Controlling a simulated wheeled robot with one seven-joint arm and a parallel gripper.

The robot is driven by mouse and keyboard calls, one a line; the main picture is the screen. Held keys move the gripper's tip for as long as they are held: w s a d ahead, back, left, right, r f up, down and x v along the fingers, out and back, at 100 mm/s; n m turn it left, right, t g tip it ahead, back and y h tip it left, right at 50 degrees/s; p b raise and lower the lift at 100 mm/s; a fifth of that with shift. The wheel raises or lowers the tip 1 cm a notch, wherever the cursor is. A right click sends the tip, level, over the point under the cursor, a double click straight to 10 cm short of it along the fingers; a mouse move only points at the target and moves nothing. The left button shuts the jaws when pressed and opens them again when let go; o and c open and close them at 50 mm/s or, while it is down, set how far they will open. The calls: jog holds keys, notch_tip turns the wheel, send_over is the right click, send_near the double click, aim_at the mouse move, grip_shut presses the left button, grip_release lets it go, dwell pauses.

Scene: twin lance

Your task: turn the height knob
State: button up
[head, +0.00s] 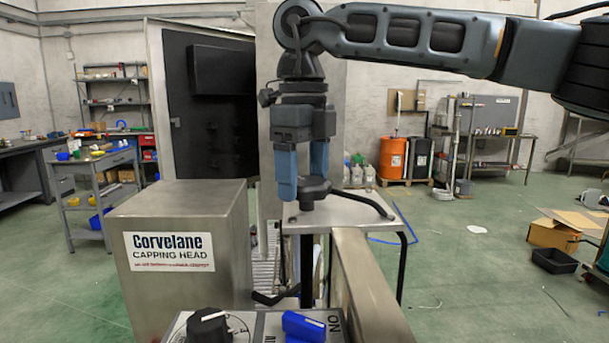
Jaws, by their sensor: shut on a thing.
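A black lobed knob (315,190) stands on a short stem above a pale metal plate, right of the picture's middle; I take it for the height knob. My gripper (303,182) points straight down at it. Its two blue fingers are at the knob, the left one on the near left side and the right one behind its top. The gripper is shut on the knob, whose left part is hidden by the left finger. No label shows on this knob.
A steel box marked "Corvelane CAPPING HEAD" (185,260) stands close on the left. A black dial knob (209,326) and a blue switch (303,326) are at the bottom edge. A black bent handle (362,203) reaches right over the plate (345,216).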

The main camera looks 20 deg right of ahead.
jog(key=n, duration=0.4)
jog(key=shift+r+n, duration=0.15)
jog(key=shift+n, duration=0.15)
jog(key=n, duration=0.4)
jog(key=shift+s+a+n+p, duration=0.1)
jog(key=shift+s+n+p, duration=0.05)
jog(key=shift+n+p, duration=0.2)
jog(key=n, duration=0.4)
jog(key=shift+s, duration=0.1)
jog(key=n+p, duration=0.1)
jog(key=n, duration=0.4)
jog(key=shift+s, duration=0.1)
jog(key=n, duration=0.4)
jog(key=shift+s+n, duration=0.1)
jog(key=shift+n, duration=0.15)
jog(key=n, duration=0.4)
jog(key=shift+d+p, duration=0.2)
jog(key=shift+p, duration=0.1)
jog(key=n, duration=0.4)
jog(key=shift+d+n, duration=0.1)
jog(key=shift+n, duration=2)
